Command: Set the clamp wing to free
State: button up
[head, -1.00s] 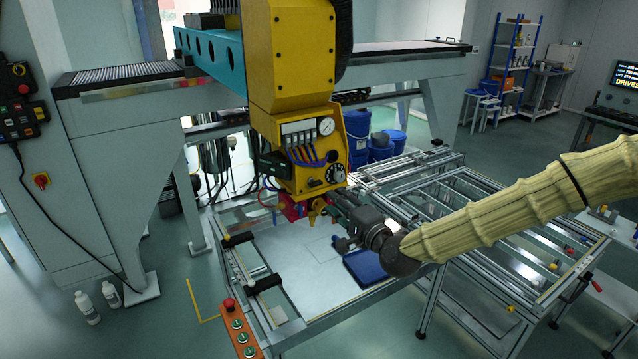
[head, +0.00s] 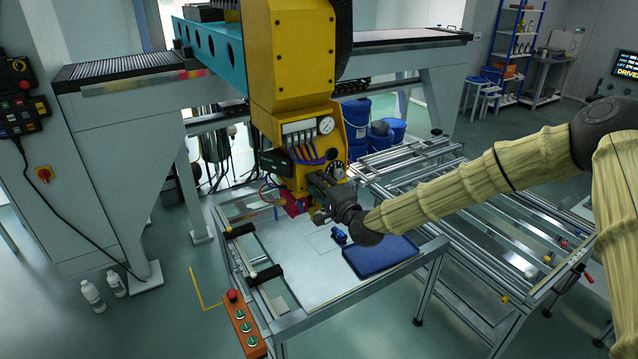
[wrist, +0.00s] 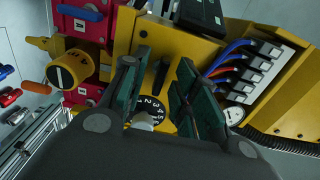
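In the wrist view, a yellow round knob (wrist: 70,72) with a black face and pale mark sits by two red blocks (wrist: 83,22) on the yellow tool head (wrist: 170,45). A yellow winged piece (wrist: 38,43) sticks out to its left; I cannot tell which of these is the clamp wing, and its setting is unreadable. My gripper (wrist: 158,82) is open, its green-padded fingers apart in front of a black numbered dial (wrist: 152,108), right of the yellow knob. No contact is clear. In the head view my gripper (head: 318,186) is at the tool head's lower front, hiding part of it.
A gauge (head: 326,125) and cables are on the tool head. Below are a white panel (head: 300,265), a blue tray (head: 382,256) and a small blue object (head: 339,236). An orange button box (head: 241,325) is at the table's front left. A roller frame (head: 490,230) stands right.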

grip_shut()
jog(key=shift+f+b, duration=0.1)
jog(key=shift+b, duration=0.2)
jog(key=n+b, duration=1.7)
jog(key=b, duration=0.3)
jog(key=shift+n, duration=0.4)
